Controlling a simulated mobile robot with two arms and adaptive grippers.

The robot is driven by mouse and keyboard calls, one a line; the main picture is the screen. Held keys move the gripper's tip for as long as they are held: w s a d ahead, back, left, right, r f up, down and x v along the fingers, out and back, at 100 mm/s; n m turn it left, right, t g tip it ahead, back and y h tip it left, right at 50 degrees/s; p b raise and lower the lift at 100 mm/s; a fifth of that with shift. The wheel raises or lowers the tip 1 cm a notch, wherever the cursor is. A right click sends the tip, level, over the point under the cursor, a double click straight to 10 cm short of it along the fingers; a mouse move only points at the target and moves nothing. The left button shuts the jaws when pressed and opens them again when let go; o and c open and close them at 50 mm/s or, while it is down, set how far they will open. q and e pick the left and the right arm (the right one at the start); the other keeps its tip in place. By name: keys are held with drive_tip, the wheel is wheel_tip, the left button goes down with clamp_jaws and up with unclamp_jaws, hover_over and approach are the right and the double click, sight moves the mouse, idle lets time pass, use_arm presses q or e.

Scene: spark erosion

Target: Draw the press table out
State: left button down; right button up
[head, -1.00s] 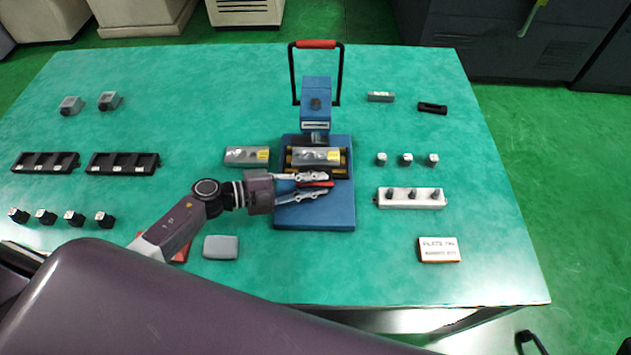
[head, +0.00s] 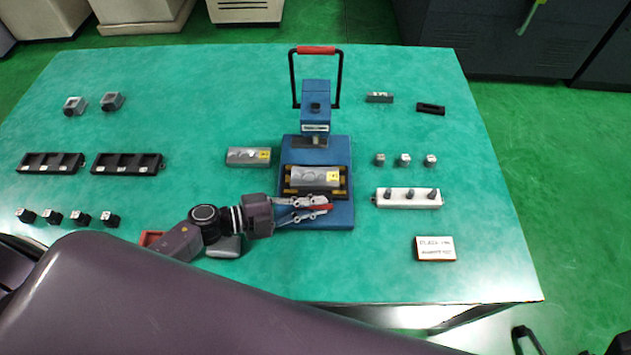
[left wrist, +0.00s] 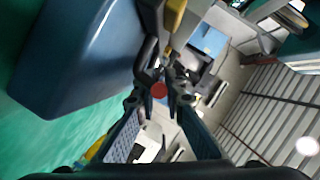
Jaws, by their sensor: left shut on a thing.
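The blue press (head: 316,92) stands on its blue base (head: 340,215) in the middle of the bench, its red-gripped lever (head: 316,50) upright. The dark press table (head: 348,183) with brass-coloured strips sits forward of the press head. A grey block with a yellow label (head: 314,176) lies on it. My left gripper (head: 317,206) is shut on the red handle (head: 323,208) at the table's front. The red handle end also shows between the fingers in the left wrist view (left wrist: 159,90). My right gripper is out of view.
A similar labelled grey block (head: 247,157) lies left of the press. A white holder with pegs (head: 408,198) and a sign plate (head: 435,249) stand to the right. A grey box (head: 224,247) is partly hidden by my left arm. Black trays (head: 127,164) lie further left.

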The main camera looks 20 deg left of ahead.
use_arm(q)
drive_tip(key=s, duration=0.2)
drive_tip(key=s+d, duration=0.1)
drive_tip(key=s, duration=0.1)
drive_tip(key=s+p, duration=0.1)
drive_tip(key=s, duration=0.1)
drive_tip(key=shift+d, duration=0.35)
drive_tip(key=c, duration=2.3)
unclamp_jaws()
drive_tip(key=shift+a, duration=0.1)
drive_tip(key=v, duration=1.2)
drive_tip(key=shift+w+r, duration=0.1)
